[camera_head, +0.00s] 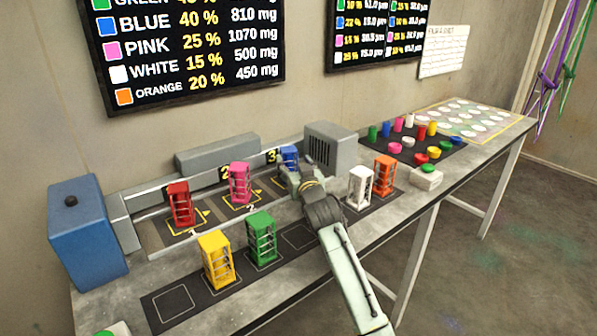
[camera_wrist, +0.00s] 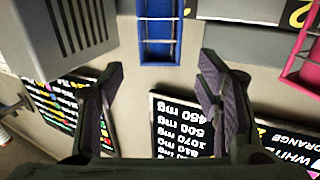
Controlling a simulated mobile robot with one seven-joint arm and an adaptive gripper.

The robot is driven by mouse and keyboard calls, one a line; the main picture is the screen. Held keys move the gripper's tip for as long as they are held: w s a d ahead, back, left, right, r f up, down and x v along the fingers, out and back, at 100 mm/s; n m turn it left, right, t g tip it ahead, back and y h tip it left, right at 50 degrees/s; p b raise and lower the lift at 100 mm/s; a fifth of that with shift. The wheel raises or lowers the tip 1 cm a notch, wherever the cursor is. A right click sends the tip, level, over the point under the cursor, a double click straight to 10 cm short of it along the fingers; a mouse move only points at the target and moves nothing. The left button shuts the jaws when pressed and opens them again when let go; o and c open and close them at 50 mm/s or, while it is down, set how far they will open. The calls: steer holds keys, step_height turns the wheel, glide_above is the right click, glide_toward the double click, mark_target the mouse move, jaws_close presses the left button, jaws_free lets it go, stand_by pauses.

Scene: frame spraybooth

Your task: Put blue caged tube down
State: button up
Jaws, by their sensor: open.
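The blue caged tube (camera_head: 289,154) stands upright at the station marked 3, at the back of the bench, partly hidden by my arm. In the wrist view, the blue caged tube (camera_wrist: 160,32) shows at the top edge, cut off by the frame. My gripper (camera_head: 291,174) is at the tube's near side. In the wrist view, my gripper (camera_wrist: 162,72) is open, its two fingers apart with a clear gap between them. Neither finger visibly touches the tube, which sits beyond the fingertips.
A pink caged tube (camera_head: 240,183) stands at station 2 and a red one (camera_head: 181,204) at station 1. Yellow (camera_head: 217,259), green (camera_head: 261,238), white (camera_head: 360,186) and orange (camera_head: 384,175) caged tubes stand in front. A grey vented box (camera_head: 330,148) is close right of the blue tube.

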steer(key=shift+v, duration=2.2)
